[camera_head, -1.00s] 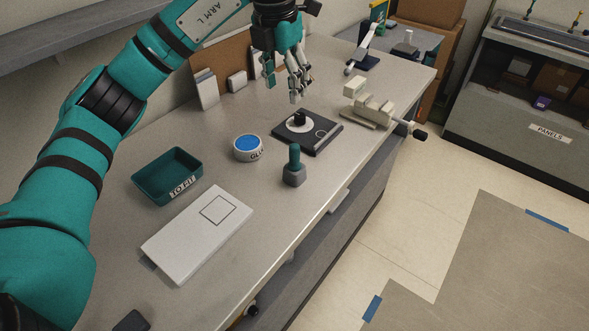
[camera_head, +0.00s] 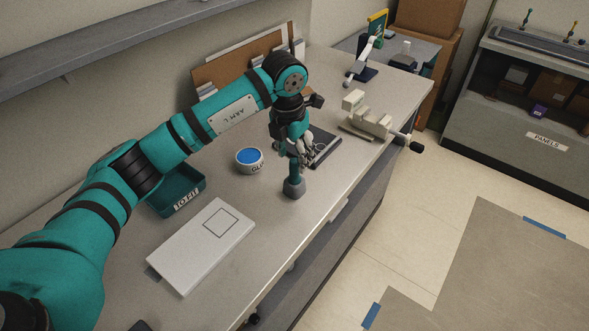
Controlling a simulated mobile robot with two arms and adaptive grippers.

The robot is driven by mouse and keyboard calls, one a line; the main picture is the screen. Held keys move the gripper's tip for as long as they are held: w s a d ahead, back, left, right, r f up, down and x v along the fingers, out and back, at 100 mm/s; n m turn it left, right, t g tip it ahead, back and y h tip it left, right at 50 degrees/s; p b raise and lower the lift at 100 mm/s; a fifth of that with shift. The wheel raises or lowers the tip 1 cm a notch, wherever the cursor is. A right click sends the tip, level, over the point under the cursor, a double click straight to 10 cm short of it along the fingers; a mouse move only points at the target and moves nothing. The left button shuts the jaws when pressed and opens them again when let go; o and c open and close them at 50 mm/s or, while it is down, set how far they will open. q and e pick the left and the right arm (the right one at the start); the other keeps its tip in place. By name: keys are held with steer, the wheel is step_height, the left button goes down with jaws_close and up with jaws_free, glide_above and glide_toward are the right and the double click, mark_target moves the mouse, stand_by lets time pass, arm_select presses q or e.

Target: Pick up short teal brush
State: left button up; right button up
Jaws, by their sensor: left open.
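The short teal brush (camera_head: 294,187) stands upright on the bench, teal handle up and a wide grey-blue block at its bottom. My left gripper (camera_head: 302,158) points down at the top of the handle, with its fingers open. The fingers overlap the handle's upper end in this view, and I cannot tell whether they touch it. The brush's lower part is clear of the fingers. My right gripper is out of view.
A glue tub (camera_head: 249,160) with a blue top stands left of the brush. A teal "TO FIT" tray (camera_head: 186,206) and a white board (camera_head: 190,262) lie nearer. A dark plate (camera_head: 326,148) lies behind the gripper, with a cream vise (camera_head: 368,122) beyond. The bench's front edge is close right.

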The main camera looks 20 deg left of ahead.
mark_target(295, 176)
arm_select(q)
steer(key=shift+w+d+f, duration=0.1)
steer(key=shift+w+f, duration=0.05)
steer(key=shift+f, duration=1.15)
jaws_close()
